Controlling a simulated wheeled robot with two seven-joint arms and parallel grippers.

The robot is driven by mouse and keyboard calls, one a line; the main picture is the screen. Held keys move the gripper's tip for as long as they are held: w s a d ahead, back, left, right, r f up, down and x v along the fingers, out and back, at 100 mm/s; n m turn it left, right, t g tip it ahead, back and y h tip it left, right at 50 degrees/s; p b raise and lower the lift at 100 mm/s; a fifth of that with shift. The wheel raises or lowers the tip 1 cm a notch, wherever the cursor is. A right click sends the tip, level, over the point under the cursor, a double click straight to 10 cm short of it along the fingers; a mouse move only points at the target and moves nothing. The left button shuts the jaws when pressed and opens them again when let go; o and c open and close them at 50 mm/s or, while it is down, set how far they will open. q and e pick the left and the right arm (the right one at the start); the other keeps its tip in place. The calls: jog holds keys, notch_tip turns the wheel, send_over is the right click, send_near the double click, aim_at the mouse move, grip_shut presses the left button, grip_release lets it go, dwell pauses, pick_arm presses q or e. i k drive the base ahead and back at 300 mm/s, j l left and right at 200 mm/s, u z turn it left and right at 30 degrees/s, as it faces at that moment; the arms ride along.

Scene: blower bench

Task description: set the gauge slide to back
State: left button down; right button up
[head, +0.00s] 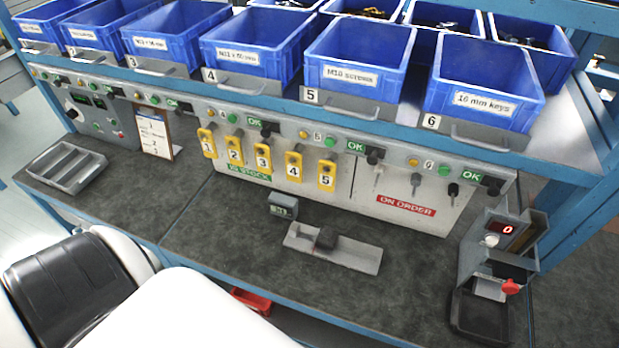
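What looks like the gauge is a flat light grey plate (352,254) lying on the dark bench top near the middle. A small dark block (326,239) sits on it, left of the plate's middle, and looks like the slide. A small grey box with a display (284,206) stands just behind the plate's left end; its reading is too small to tell. Which position of the slide counts as back is not marked legibly. Neither of my grippers is in view, and nothing touches the plate or block.
Blue bins (484,85) line the shelf above. Yellow numbered tags (263,158) hang on the panel behind. A grey device with a red display (500,240) stands at right, a grey divided tray (67,168) at left.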

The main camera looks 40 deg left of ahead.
aim_at(326, 238)
jog(key=j+u, duration=0.2)
jog(key=u, duration=0.15)
jog(key=k+j+u, duration=0.1)
jog(key=u, duration=0.25)
jog(key=j+u, duration=0.35)
jog(key=l, duration=0.1)
